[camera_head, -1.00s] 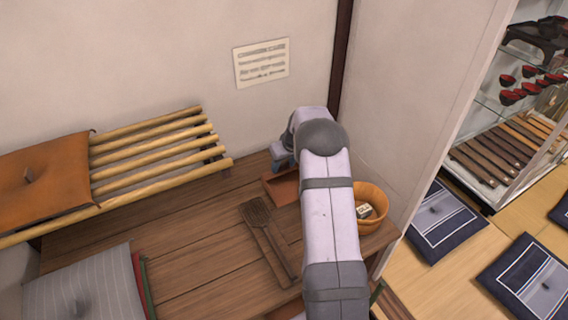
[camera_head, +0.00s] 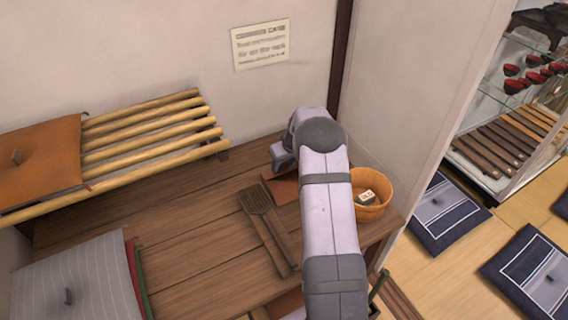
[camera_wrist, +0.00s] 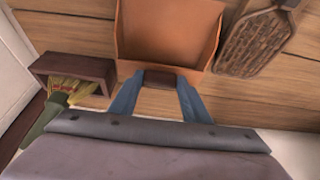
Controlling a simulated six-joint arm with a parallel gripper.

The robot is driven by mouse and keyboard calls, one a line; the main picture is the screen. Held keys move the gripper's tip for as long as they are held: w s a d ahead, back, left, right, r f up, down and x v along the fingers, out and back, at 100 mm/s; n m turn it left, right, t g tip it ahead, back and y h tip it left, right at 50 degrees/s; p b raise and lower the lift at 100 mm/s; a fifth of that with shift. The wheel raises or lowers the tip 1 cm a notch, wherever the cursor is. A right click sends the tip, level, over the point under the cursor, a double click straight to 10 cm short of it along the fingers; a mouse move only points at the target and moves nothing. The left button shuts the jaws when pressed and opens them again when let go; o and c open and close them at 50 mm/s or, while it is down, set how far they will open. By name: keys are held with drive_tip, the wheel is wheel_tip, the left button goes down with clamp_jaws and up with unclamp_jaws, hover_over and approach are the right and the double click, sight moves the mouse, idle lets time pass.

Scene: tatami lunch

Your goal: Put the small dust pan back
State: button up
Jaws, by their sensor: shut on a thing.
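The small dust pan (camera_wrist: 168,35) is an orange-brown open tray with a short dark handle. It fills the top middle of the wrist view, tray pointing away from my gripper. My gripper (camera_wrist: 161,82) has its two blue fingers shut on the handle. In the head view the dust pan (camera_head: 281,190) shows just left of my arm, near the back of the wooden table. My arm hides its right part, and the gripper (camera_head: 283,160) is only partly visible there. I cannot tell whether the pan touches the table.
A dark slotted wooden paddle (camera_head: 265,220) lies left of the pan. A round wooden tub (camera_head: 370,196) stands right of my arm. In the wrist view a small dark box (camera_wrist: 75,68) and a green-handled yellow brush (camera_wrist: 62,95) are at left. A bamboo rack (camera_head: 150,135) stands behind left.

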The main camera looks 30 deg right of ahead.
drive_tip(key=shift+f, duration=0.1)
drive_tip(key=o, duration=1.1)
drive_tip(key=shift+b+v, duration=0.9)
drive_tip(key=shift+v, duration=2.8)
drive_tip(key=s+a+r+g+p, duration=0.2)
drive_tip(key=s+a+r, duration=0.1)
drive_tip(key=s+a, duration=0.7)
drive_tip(key=s+a+r+g+p, duration=0.1)
drive_tip(key=s+a+r, duration=0.2)
drive_tip(key=s+a, duration=0.7)
drive_tip(key=shift+g, duration=0.8)
drive_tip(key=s, duration=0.4)
drive_tip(key=s+a, duration=0.1)
drive_tip(key=s, duration=0.3)
drive_tip(key=s+a+p, duration=0.1)
drive_tip(key=s, duration=0.3)
drive_tip(key=shift+s+a+f, duration=0.1)
drive_tip(key=shift+f, duration=0.15)
